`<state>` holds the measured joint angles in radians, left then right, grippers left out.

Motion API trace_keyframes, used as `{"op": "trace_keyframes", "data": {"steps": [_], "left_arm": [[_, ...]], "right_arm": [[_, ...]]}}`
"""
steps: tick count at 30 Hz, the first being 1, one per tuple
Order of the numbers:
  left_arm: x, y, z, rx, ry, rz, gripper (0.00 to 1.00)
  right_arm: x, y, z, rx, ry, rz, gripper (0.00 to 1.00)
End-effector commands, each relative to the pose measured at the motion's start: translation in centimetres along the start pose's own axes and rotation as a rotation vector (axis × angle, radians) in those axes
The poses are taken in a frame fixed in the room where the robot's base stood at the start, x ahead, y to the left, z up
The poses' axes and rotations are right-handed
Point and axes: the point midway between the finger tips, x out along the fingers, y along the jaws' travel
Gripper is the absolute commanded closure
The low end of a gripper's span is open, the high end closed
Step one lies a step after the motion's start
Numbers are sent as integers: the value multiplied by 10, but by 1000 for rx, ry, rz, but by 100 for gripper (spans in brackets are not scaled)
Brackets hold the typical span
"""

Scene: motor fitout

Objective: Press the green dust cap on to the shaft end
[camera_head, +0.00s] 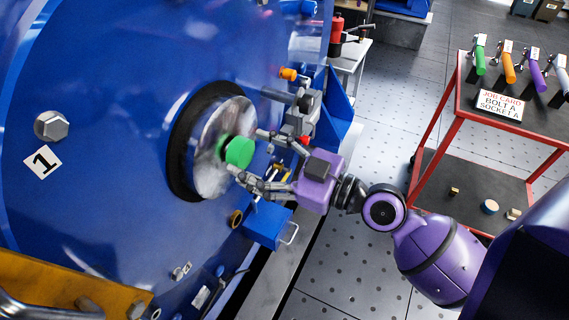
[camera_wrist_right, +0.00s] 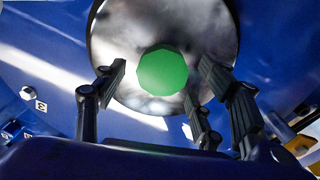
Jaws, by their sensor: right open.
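The green dust cap (camera_head: 239,151) sits at the centre of the shiny metal shaft end (camera_head: 211,172) on the blue motor housing. In the right wrist view the green cap (camera_wrist_right: 163,72) is in front of the round metal face (camera_wrist_right: 120,38), between the spread fingers. Whether it is fully seated cannot be told. My right gripper (camera_head: 250,156) is open, its fingers pointing at the cap from the right. It also shows in the right wrist view (camera_wrist_right: 165,95), with the fingers apart from the cap. My left gripper is not in view.
A black ring (camera_head: 177,150) surrounds the metal face. A large bolt head (camera_head: 52,126) and a label "1" (camera_head: 42,162) are on the blue housing at left. A red-framed cart (camera_head: 440,118) with coloured-handled tools stands at right. The floor between is clear.

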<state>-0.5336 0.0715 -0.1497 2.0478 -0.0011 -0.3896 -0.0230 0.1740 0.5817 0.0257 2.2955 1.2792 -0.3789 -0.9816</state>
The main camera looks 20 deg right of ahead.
Motion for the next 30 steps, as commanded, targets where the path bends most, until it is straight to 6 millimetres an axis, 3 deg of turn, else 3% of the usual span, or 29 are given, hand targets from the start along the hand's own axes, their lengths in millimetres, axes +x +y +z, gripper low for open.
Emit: {"op": "trace_keyframes", "data": {"steps": [3, 18, 24, 30], "left_arm": [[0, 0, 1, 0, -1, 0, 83], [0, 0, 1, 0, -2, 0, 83], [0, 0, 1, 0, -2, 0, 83], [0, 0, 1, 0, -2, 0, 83]], "right_arm": [[-22, -1, 2, -2, -10, -4, 36], [-89, 1, 1, 5, -3, 6, 36], [-105, 0, 0, 2, -3, 2, 36], [-108, 0, 0, 0, -2, 0, 36]]}}
